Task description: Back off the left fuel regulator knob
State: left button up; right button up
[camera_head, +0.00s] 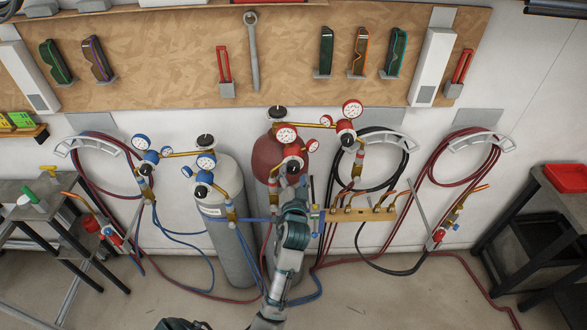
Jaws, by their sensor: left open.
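The left fuel regulator (291,152) is red with two gauges and is mounted at the red gas cylinder (265,165). Its white-faced gauge (286,135) faces me. My left gripper (293,183) reaches up from below to just under this regulator's red front. The gripper is open, and its fingers are small in view. The knob is partly hidden by the gripper, and I cannot tell whether the fingers touch it. A second red regulator (345,131) stands to the right, clear of my arm. My right gripper is not in view.
A grey cylinder (232,250) with blue regulators stands left of my arm. Hoses hang on the wall and trail across the floor. Dark carts stand at both sides. A wrench (253,60) hangs above.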

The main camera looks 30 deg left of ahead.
pick_arm(q)
jog(key=v, duration=0.8)
jog(key=shift+s+d, duration=0.15)
jog(key=shift+d, duration=0.05)
jog(key=shift+a, duration=0.1)
